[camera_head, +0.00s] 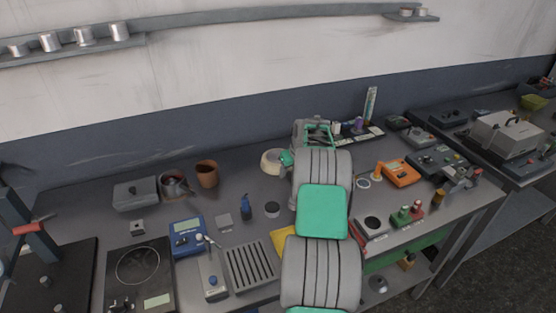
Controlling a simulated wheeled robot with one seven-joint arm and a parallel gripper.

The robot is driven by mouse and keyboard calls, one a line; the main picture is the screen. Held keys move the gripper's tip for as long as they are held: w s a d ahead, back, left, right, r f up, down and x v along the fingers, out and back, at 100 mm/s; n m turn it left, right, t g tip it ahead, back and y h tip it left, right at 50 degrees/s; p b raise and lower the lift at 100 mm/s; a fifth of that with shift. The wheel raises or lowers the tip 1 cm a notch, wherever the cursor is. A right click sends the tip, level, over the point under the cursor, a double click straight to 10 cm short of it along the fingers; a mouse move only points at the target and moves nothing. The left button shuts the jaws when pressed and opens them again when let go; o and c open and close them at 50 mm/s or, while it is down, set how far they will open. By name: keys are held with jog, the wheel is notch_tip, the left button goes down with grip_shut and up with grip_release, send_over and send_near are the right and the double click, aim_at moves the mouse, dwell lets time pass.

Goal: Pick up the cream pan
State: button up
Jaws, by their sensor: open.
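The cream pan (269,162) is a small, round, cream-coloured vessel on the workbench, toward the back and just left of my arm. My gripper (286,158) shows as a small green part at the pan's right side. My arm covers most of the gripper and the right part of the pan. The gripper is open. I cannot tell whether its fingers touch the pan or stand around its edge or a handle.
A brown pot (207,174), a dark metal pot (174,186) and a grey box (135,194) stand left of the pan. A round dark tin (272,209) and a blue bottle (245,208) are in front. Orange (400,173) and blue (187,238) devices flank my arm.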

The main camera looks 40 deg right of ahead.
jog(key=shift+w+f, duration=0.15)
jog(key=shift+f, duration=0.1)
jog(key=shift+a, duration=0.1)
grip_shut()
dwell(0.5)
